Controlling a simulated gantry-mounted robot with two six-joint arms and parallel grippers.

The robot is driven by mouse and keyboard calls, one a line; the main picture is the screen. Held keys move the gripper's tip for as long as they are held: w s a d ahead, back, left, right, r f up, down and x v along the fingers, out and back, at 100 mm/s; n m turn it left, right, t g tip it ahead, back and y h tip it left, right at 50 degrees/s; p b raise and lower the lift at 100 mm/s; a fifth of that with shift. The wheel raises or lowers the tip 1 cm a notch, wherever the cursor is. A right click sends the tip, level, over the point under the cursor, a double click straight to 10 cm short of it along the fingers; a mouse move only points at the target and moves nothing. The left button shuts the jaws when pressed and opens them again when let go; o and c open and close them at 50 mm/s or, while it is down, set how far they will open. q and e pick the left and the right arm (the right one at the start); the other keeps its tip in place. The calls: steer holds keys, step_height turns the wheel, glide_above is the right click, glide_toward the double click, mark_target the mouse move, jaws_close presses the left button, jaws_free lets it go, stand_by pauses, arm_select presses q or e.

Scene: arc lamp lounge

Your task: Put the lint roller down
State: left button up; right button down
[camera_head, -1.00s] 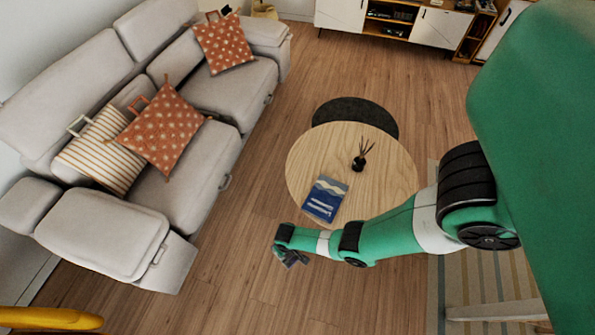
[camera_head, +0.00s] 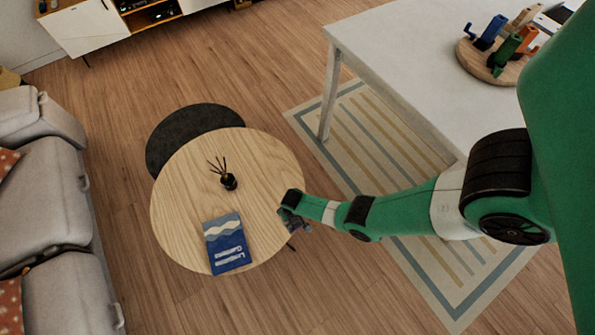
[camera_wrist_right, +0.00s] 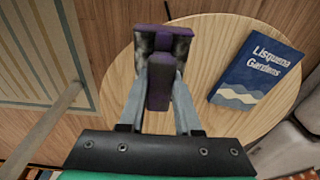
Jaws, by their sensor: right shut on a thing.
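My right gripper (camera_head: 292,221) is at the right edge of the round wooden table (camera_head: 175,205). In the right wrist view, my right gripper (camera_wrist_right: 160,95) is shut on a purple thing, which I take to be the lint roller (camera_wrist_right: 162,42). Its handle lies between the fingers, and its wider end is partly mottled dark and pale. In the head view the roller is too small and dark to make out clearly. I cannot tell its height above the tabletop. My left gripper is not in view.
A blue book (camera_head: 226,243) lies on the round table, with a black reed diffuser (camera_head: 229,181) behind it. A dark round low table (camera_head: 190,128) stands behind. A white table (camera_head: 400,60) at right holds a round board with several coloured items. A grey sofa (camera_head: 45,205) is at left.

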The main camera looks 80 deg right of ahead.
steer(key=shift+w+d+f, duration=0.15)
steer(key=shift+w+f, duration=0.1)
steer(key=shift+f, duration=0.3)
steer(key=shift+w+a+b, duration=0.1)
steer(key=shift+a+b, duration=0.2)
steer(key=shift+a, duration=0.1)
steer(key=w+d+f+b, duration=0.2)
steer(key=d+f+b, duration=0.2)
steer(key=b, duration=0.2)
steer(key=w+d+f+b, duration=0.3)
steer(key=d+f+b, duration=0.1)
steer(key=b, duration=0.3)
steer(key=w+d+f+b, duration=0.2)
steer(key=d+f+b, duration=0.2)
steer(key=b, duration=0.3)
steer(key=shift+w+f, duration=0.15)
steer(key=shift+f, duration=0.55)
steer(key=shift+r, duration=0.15)
steer(key=shift+f, duration=0.2)
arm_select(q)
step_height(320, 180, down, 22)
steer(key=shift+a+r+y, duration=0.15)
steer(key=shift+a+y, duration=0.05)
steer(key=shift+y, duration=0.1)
arm_select(e)
steer(key=c, duration=0.6)
jaws_free()
